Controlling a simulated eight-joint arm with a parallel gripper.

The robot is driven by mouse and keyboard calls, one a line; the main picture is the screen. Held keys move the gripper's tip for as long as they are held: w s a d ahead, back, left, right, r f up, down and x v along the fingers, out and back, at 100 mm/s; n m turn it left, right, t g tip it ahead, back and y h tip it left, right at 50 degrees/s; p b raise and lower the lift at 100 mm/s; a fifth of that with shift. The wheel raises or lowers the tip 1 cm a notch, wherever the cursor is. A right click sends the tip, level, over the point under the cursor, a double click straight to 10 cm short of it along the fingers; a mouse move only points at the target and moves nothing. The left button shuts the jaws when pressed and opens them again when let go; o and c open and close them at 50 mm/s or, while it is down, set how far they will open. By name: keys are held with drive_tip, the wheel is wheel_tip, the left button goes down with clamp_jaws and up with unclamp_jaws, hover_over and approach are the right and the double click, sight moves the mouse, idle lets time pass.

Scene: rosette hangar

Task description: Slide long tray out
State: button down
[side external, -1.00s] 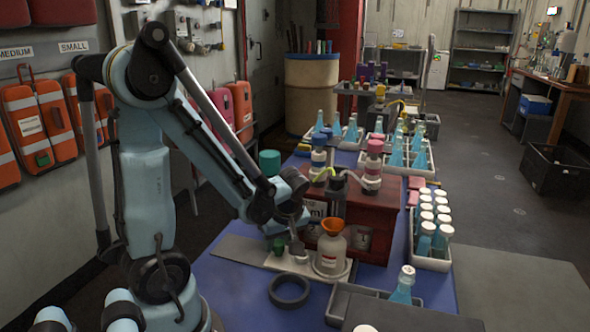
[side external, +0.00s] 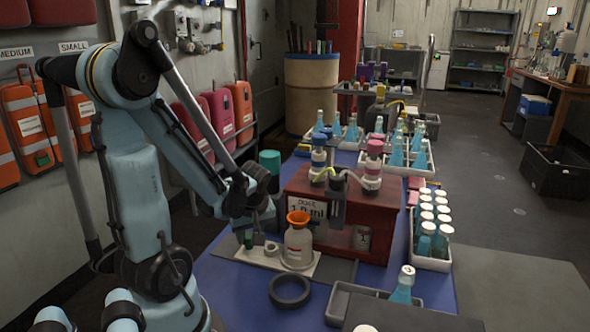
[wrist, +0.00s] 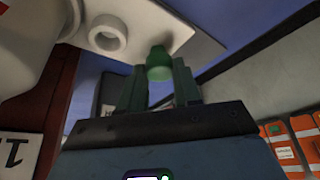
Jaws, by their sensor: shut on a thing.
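The long tray (side external: 258,259) is a flat white strip in front of the red-brown box in the side view. It carries a white bottle with an orange funnel (side external: 298,244), a small white ring (side external: 271,248) and a green knob (side external: 249,241) near its left end. In the wrist view the tray (wrist: 135,22) spans the top, with the ring (wrist: 103,36) and green knob (wrist: 159,66) on it. My gripper (wrist: 160,75) is shut on the green knob; in the side view the arm partly hides its fingers.
The red-brown box (side external: 365,215) with capped bottles on top stands just behind the tray. A grey plate (side external: 338,270) shows to the tray's right. A black ring (side external: 290,291) lies in front on the blue table. Bottle racks (side external: 430,262) stand to the right.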

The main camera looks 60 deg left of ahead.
drive_tip(key=s+a, duration=0.4)
drive_tip(key=shift+s+a, duration=0.35)
drive_tip(key=shift+a, duration=0.05)
drive_tip(key=c, duration=0.8)
unclamp_jaws()
drive_tip(key=shift+s, duration=0.1)
drive_tip(key=shift+d+r, duration=0.1)
drive_tip(key=shift+d+r, duration=0.1)
drive_tip(key=shift+r, duration=0.1)
drive_tip(key=shift+v, duration=5.65)
